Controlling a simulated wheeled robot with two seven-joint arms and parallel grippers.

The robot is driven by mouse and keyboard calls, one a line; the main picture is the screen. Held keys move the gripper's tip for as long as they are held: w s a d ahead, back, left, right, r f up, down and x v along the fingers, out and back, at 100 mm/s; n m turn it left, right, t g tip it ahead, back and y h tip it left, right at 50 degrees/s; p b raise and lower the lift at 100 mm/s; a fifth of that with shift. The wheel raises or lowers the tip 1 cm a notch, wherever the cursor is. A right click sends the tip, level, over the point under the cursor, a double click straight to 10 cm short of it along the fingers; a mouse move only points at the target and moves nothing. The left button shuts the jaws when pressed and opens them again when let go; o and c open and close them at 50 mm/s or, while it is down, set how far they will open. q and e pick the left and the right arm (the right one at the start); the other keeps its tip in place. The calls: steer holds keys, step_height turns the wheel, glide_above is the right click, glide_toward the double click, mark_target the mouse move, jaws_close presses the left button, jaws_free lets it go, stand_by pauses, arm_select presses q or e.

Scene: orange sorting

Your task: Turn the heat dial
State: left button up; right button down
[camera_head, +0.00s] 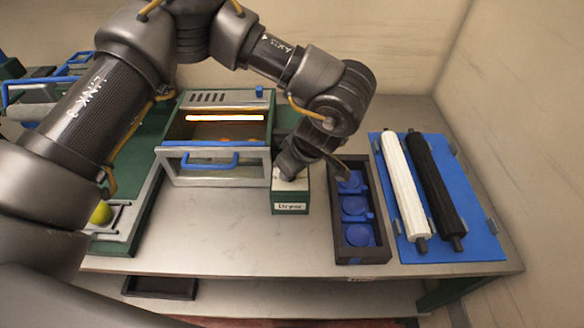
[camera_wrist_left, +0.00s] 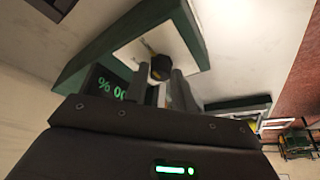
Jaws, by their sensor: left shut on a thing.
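The heat dial (camera_wrist_left: 160,68) is a small dark knob on the pale top plate of a green control box (camera_head: 290,208), whose front label appears to read "Dryer". My left gripper (camera_head: 290,174) reaches down onto the top of this box and hides the dial in the head view. In the left wrist view, the two fingers of my left gripper (camera_wrist_left: 162,90) are shut on the dial, one on each side. A green digital readout (camera_wrist_left: 112,88) on the box shows a percent sign and zeros, partly cut off by the gripper. My right gripper is in no view.
A dryer (camera_head: 225,98) with a glowing heater bar and a blue-handled front (camera_head: 172,178) stands left of the box. A dark tray (camera_head: 374,255) with blue round holders is to the right, then a blue board (camera_head: 480,215) with white and black rollers.

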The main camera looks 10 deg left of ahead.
arm_select(q)
steer(key=o, duration=1)
steer(key=shift+d+r, duration=0.1)
steer(key=shift+r, duration=0.2)
steer(key=b+v, duration=0.1)
steer(key=v, duration=0.9)
steer(key=shift+s, duration=0.1)
